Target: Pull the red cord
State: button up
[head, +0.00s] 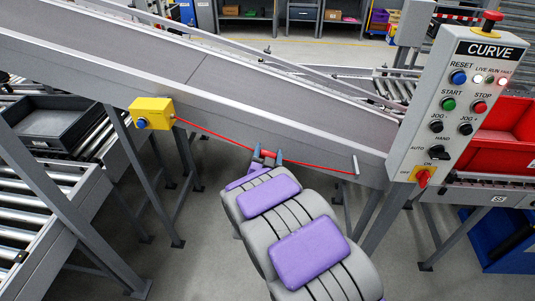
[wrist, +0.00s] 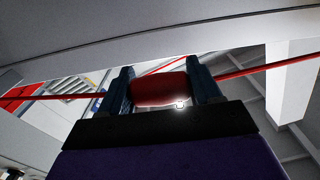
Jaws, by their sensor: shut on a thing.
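The red cord (head: 220,136) runs along the grey conveyor side, from a yellow switch box (head: 152,113) with a blue button to a metal post (head: 355,164) at the right. My gripper (head: 267,157) is at the middle of the cord. In the wrist view, my gripper (wrist: 164,90) has its two dark fingers shut on a thick red handle (wrist: 160,90) on the cord. The cord (wrist: 265,69) extends out past both fingers. In the head view the cord bends slightly at my gripper.
A control panel labelled CURVE (head: 445,105) stands at the right, close to the cord's end. A red bin (head: 508,130) is behind it. A roller conveyor with a dark tray (head: 50,128) is at the left. Support legs stand under the conveyor.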

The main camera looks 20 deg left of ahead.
jog(key=o, duration=0.9)
jog(key=shift+s, duration=0.15)
jog(key=shift+c, duration=0.2)
jog(key=o, duration=0.3)
jog(key=shift+s, duration=0.1)
jog(key=shift+p+v, duration=5.5)
jog(key=shift+v, duration=3)
jog(key=shift+d, duration=0.2)
